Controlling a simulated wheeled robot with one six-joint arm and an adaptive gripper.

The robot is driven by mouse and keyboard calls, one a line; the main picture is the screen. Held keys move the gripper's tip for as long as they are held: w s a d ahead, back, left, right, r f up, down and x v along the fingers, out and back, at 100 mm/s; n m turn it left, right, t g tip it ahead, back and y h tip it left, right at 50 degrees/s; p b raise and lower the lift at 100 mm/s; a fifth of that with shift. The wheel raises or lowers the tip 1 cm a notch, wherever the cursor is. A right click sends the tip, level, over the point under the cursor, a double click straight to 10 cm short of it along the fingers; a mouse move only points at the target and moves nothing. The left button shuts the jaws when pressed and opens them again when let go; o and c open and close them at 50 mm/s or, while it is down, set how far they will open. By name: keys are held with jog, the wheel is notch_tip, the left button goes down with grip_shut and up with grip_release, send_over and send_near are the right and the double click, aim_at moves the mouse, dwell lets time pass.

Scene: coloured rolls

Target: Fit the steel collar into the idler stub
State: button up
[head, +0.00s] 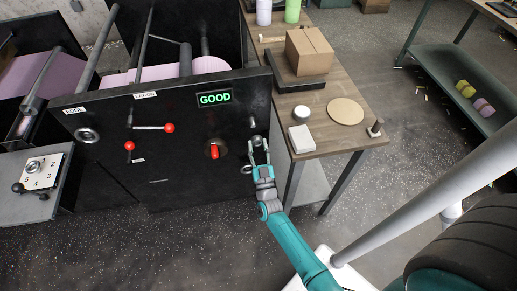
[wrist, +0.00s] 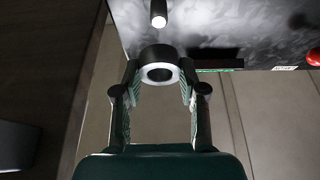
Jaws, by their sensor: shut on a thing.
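The steel collar (wrist: 160,66) is a short dark ring with a bright end face and an open bore. It sits between the fingertips of my gripper (wrist: 159,82), which is shut on it. The idler stub (wrist: 158,14) is a short rod with a bright tip, above the collar in the wrist view and apart from it. In the head view, my gripper (head: 257,148) is in front of the black panel's right side, just below the stub (head: 252,122). The collar is small there and partly hidden by the fingers.
Close on the right, a wooden table (head: 335,85) holds a cardboard box (head: 309,52), a white block (head: 301,139) and a round disc (head: 345,111).

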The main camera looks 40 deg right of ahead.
aim_at(253, 126)
jog(key=shift+w+d, duration=0.65)
jog(key=shift+w, duration=0.3)
jog(key=shift+w+d, duration=0.65)
jog(key=shift+w, duration=0.3)
jog(key=shift+w+d, duration=0.75)
jog(key=shift+w, duration=0.35)
jog(key=shift+w+d, duration=0.7)
jog(key=shift+w, duration=0.35)
dwell(2.4)
dwell(0.4)
jog(key=o, duration=1.8)
jog(key=shift+c, duration=0.2)
jog(key=shift+s, duration=0.1)
